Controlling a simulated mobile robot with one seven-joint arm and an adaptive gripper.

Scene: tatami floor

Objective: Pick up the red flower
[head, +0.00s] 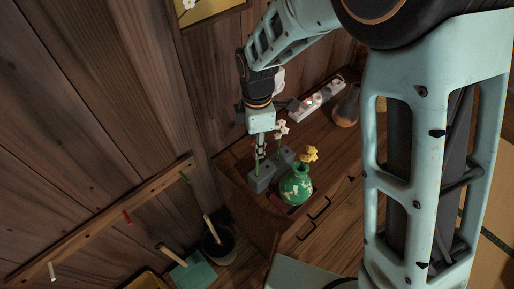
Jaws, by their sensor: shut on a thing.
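My gripper (261,151) points down over the left end of a wooden cabinet, above a grey block-shaped holder (260,181). It is shut on what looks like a thin green stem (257,166), which runs down to the holder. The flower head of this stem is hidden behind the gripper, and no red bloom shows. A pale whitish flower (281,130) stands just right of the gripper. A yellow flower (310,154) stands in a green patterned round vase (296,186), right of the holder.
The wooden cabinet top (322,135) has some bare room behind the green vase. A long white tray (317,99) and a brown vase (347,108) stand farther back. A wood wall with a peg rail (100,220) is on the left. A dark bucket (219,243) stands on the floor.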

